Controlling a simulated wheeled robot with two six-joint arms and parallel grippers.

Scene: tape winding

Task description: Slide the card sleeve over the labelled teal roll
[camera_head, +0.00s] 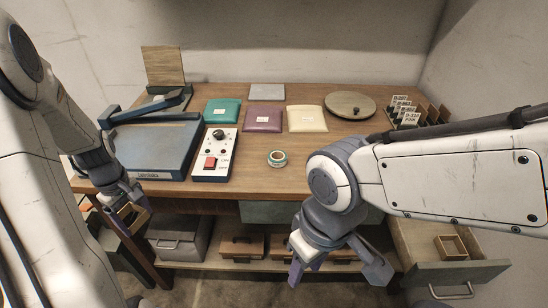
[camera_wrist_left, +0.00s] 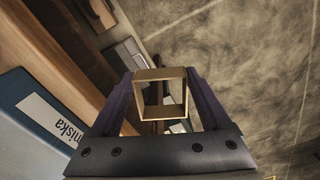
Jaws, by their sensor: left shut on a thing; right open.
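The teal roll (camera_head: 277,158) is a small ring with a pale face, lying flat near the middle front of the table; I cannot make out a label on it. My left gripper (camera_head: 128,205) is left of the roll, off the table's front left edge. In the left wrist view, its two fingers are shut on the card sleeve (camera_wrist_left: 160,74), a square tan card frame open through the middle. In the head view the sleeve is mostly hidden by the gripper. My right gripper (camera_head: 335,266) is open and empty, in front of the table, below and right of the roll.
A blue-grey machine (camera_head: 155,150) and a control box (camera_head: 214,156) with a red switch stand left of the roll. Teal, purple and cream packets (camera_head: 307,119) lie behind. A round board (camera_head: 350,105) is at back right. An open drawer (camera_head: 450,270) at right holds another card frame (camera_head: 451,247).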

